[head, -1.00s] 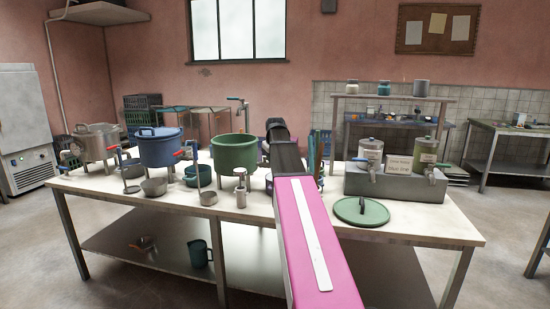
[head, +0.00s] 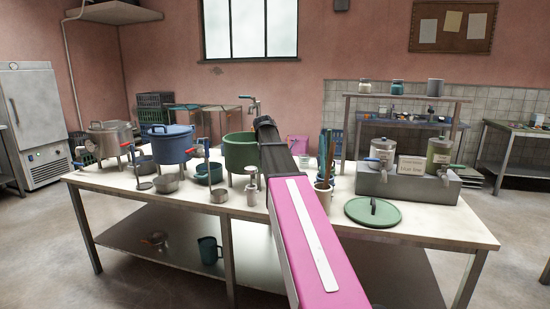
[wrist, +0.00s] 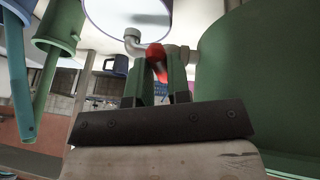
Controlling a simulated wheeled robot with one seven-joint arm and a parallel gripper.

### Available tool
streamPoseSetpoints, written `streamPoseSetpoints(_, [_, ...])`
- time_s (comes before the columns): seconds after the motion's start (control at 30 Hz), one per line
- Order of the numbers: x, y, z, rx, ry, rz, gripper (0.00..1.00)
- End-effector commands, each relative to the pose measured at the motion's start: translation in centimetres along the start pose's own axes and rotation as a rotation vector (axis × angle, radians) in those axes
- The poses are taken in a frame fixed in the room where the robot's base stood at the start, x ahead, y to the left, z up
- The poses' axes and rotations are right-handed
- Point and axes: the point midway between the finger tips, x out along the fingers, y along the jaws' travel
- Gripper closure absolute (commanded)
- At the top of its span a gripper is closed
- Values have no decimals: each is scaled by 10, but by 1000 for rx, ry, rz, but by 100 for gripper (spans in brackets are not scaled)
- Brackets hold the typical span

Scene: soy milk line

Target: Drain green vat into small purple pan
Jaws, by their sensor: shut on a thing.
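The green vat (head: 241,153) stands on the table in the head view, partly covered by my arm. Its green wall (wrist: 255,75) fills the right of the wrist view. A pale elbow spout (wrist: 133,40) and a red valve handle (wrist: 157,60) project from its side. My gripper (wrist: 160,76) is shut on the red handle. The small purple pan (wrist: 128,16) shows at the top of the wrist view as a pale round interior with a purple rim, close to the spout's end. In the head view the pan and my fingers are hidden.
A blue vat (head: 173,145) and a steel vat (head: 109,140) stand to the left. Small pans and a pump bottle (head: 251,188) sit in front. A green lid (head: 374,211) and a grey dispenser stand (head: 407,184) are at right. The front right table edge is clear.

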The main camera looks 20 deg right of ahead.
Motion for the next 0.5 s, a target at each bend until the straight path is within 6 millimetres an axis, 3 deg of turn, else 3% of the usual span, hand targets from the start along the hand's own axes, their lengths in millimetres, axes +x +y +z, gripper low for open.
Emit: streamPoseSetpoints(0.5, [0, -2, -1, 29, -6, 13, 100])
